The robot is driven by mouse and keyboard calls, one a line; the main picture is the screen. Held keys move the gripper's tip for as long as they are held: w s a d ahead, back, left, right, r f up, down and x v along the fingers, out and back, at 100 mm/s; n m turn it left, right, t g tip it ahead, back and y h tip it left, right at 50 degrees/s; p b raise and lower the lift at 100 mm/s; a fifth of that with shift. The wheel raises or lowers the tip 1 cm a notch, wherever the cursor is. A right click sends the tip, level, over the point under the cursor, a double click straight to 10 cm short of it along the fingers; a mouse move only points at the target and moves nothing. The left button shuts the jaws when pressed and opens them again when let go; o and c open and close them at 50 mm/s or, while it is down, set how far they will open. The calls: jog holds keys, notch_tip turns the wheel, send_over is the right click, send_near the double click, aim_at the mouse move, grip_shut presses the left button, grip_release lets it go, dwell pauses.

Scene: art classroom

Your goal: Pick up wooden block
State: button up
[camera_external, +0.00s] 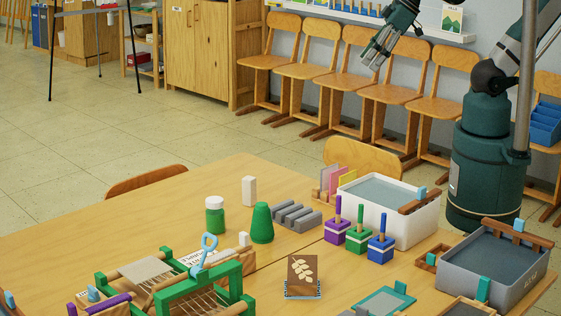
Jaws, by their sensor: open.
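My gripper (374,58) is open and empty, high above the table at the top of the view, with its fingers pointing down and left. Which thing is the wooden block is unclear. A brown block with a pale leaf design (302,270) stands upright at the front middle of the table, in or on a small bluish base. My gripper is far from both and touches nothing.
A green-framed loom (205,291) is front left. Purple, green and blue handled blocks (358,236), a white tub (416,226) and a grey tub (505,277) stand right. The table's back left is clear.

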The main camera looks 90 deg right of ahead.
jog(key=w+a+r+n+g+y, duration=0.1)
jog(key=w+a+r+n, duration=0.15)
jog(key=w+a, duration=0.45)
jog(key=w+a+r+n+g, duration=0.1)
jog(key=w+a+r+n, duration=0.15)
jog(key=w+a, duration=0.45)
jog(key=w+a+f+n+g, duration=0.1)
jog(key=w+a+f+n, duration=0.1)
jog(key=w+a, duration=0.5)
jog(key=w+a+f+n+g, duration=0.1)
jog(key=w+a+f+n, duration=0.15)
jog(key=a, duration=0.85)
jog(key=n+g+h+p, duration=0.1)
jog(key=n+g, duration=0.2)
jog(key=n, duration=0.5)
send_over(304, 267)
jog(key=shift+m, duration=0.25)
jog(key=f, duration=2.5)
jog(key=shift+w+d, duration=0.3)
jog(key=shift+d, duration=0.05)
jog(key=shift+s+a+f, duration=0.25)
jog(key=shift+a+f, duration=0.2)
jog(key=shift+f, duration=0.05)
jog(key=shift+f, duration=0.1)
